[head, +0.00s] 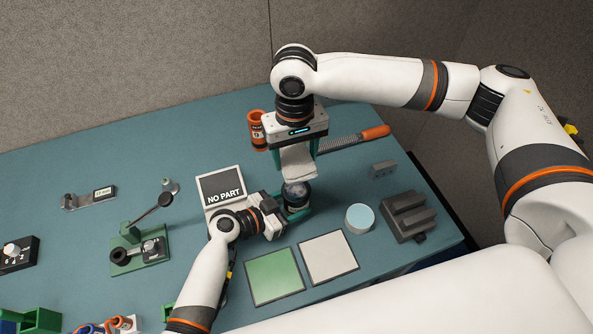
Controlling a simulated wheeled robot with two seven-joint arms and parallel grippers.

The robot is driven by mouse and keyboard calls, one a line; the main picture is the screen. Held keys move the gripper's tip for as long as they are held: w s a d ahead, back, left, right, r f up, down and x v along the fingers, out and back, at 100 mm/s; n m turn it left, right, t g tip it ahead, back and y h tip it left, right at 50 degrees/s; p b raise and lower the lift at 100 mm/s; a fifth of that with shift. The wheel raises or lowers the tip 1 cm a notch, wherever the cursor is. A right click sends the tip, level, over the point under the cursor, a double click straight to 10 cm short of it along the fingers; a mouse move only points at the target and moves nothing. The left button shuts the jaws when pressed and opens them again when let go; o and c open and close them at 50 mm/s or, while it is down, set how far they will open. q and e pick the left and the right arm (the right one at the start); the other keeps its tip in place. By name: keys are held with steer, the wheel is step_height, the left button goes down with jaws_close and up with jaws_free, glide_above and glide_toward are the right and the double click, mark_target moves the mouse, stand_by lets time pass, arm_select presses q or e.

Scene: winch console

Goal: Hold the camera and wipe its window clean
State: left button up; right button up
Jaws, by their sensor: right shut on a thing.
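The camera (296,202) is a dark, short cylinder with a round, pale, cloudy-looking window (296,189) facing up. My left gripper (296,206) reaches in from the left, its green fingers around the camera's body and apparently closed on it. My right gripper (299,160) points down from above, shut on a folded white cloth (299,164). The cloth's lower end hangs just above the camera window; I cannot tell whether they touch.
A "NO PART" sign board (222,187) stands left of the camera. A green pad (273,277), a white pad (328,257), a round light-blue-topped tub (360,218) and a dark grey block fixture (409,215) lie nearby. An orange cup (257,130) and orange-handled tool (374,132) are behind.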

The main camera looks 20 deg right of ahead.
steer(key=a+f, duration=0.1)
steer(key=f, duration=0.1)
steer(key=a+f, duration=0.2)
steer(key=shift+f, duration=2.3)
steer(key=shift+f, duration=0.2)
steer(key=shift+d, duration=0.15)
steer(key=shift+d, duration=1)
steer(key=shift+d+f, duration=0.1)
steer(key=shift+d, duration=1.85)
steer(key=shift+d+f, duration=0.15)
